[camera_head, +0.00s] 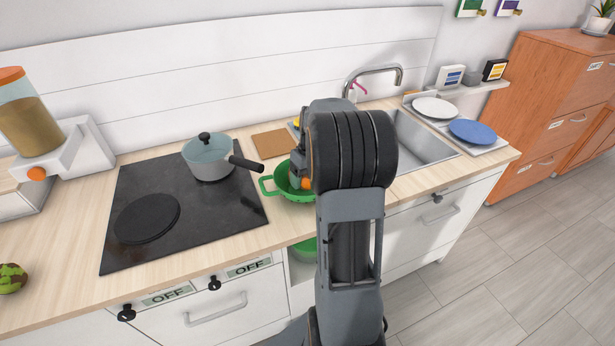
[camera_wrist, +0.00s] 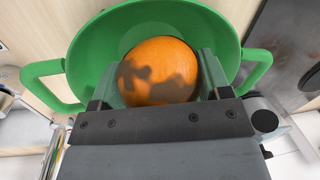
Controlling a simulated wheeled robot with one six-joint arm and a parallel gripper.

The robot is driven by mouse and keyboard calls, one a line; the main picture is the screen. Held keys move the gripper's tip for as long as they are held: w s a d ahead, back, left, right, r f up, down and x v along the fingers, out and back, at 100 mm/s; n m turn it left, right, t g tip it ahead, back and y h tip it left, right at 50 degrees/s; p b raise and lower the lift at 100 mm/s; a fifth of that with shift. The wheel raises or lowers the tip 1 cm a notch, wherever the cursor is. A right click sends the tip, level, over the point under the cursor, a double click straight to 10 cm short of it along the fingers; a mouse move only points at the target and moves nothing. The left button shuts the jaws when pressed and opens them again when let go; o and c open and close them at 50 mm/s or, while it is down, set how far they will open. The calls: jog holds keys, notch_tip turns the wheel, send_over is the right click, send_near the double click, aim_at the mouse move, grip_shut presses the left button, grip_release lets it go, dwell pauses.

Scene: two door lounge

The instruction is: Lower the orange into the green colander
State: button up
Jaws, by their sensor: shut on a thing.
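The orange (camera_wrist: 158,72) is between the two fingers of my gripper (camera_wrist: 158,88) in the wrist view, and the gripper is shut on it. Behind it in that view is the green colander (camera_wrist: 88,60), with its two handles at the sides. In the head view the colander (camera_head: 270,186) stands on the counter between the hob and the sink, partly hidden by my arm. The orange (camera_head: 306,183) shows as a small patch over the colander's right part. I cannot tell whether the orange touches the colander's inside.
A grey pot (camera_head: 208,160) with a dark handle pointing toward the colander stands on the black hob (camera_head: 190,215). A brown board (camera_head: 272,143) lies behind the colander. The sink (camera_head: 425,143) is to the right, with plates beyond it.

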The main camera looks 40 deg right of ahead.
jog(key=shift+f, duration=0.15)
jog(key=o, duration=1.1)
jog(key=r, duration=0.4)
jog(key=d+r, duration=0.1)
jog(key=r, duration=0.4)
jog(key=d+r, duration=0.1)
jog(key=r, duration=0.3)
jog(key=shift+r, duration=0.35)
notch_tip(320, 180, down, 3)
jog(key=shift+s+f+m, duration=0.1)
jog(key=shift+s+m, duration=0.05)
jog(key=shift+m, duration=0.95)
jog(key=s+a+f+n+t, duration=0.1)
jog(key=s+a, duration=0.3)
jog(key=a, duration=0.3)
jog(key=s+a+f+n+t+h, duration=0.1)
jog(key=s+a, duration=0.3)
jog(key=a, duration=0.4)
jog(key=s+a+f+n+t, duration=0.1)
jog(key=s+a, duration=0.3)
jog(key=a, duration=0.4)
jog(key=shift+s+f+t+h, duration=0.3)
jog(key=shift+f+t, duration=0.1)
jog(key=shift+f, duration=0.15)
